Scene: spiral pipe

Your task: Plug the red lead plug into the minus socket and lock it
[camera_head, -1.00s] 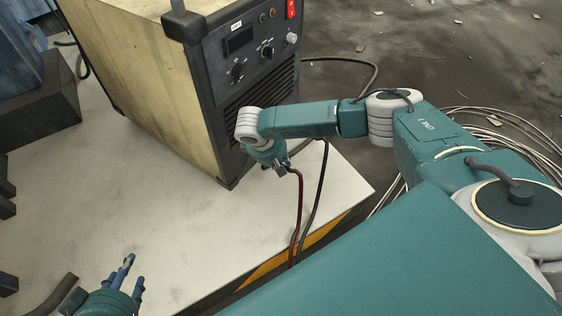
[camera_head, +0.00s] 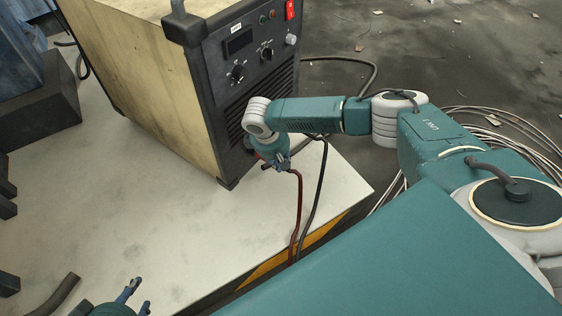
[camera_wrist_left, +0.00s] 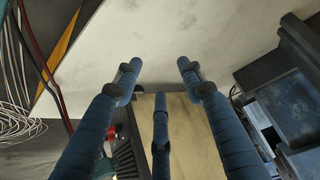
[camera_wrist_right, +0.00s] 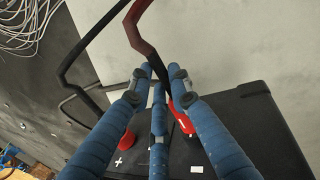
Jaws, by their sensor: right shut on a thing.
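The red lead (camera_head: 299,205) hangs from my right gripper (camera_head: 276,163), which is at the lower front of the welding machine (camera_head: 250,50). In the right wrist view the right gripper (camera_wrist_right: 158,76) is shut around the lead's dark end, and the red plug body (camera_wrist_right: 184,122) shows past the fingers, against the dark panel. The fingers partly hide it, so I cannot tell how deep it sits or whether it is turned. A red piece (camera_wrist_right: 126,142) is beside a white plus mark (camera_wrist_right: 118,161). My left gripper (camera_wrist_left: 158,72) is open and empty, low over the table.
A black cable (camera_head: 320,180) hangs beside the red lead. The pale tabletop (camera_head: 110,200) is clear between my left gripper and the machine. A dark block (camera_head: 40,110) stands at left. Coiled wires (camera_head: 500,125) lie on the floor at right.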

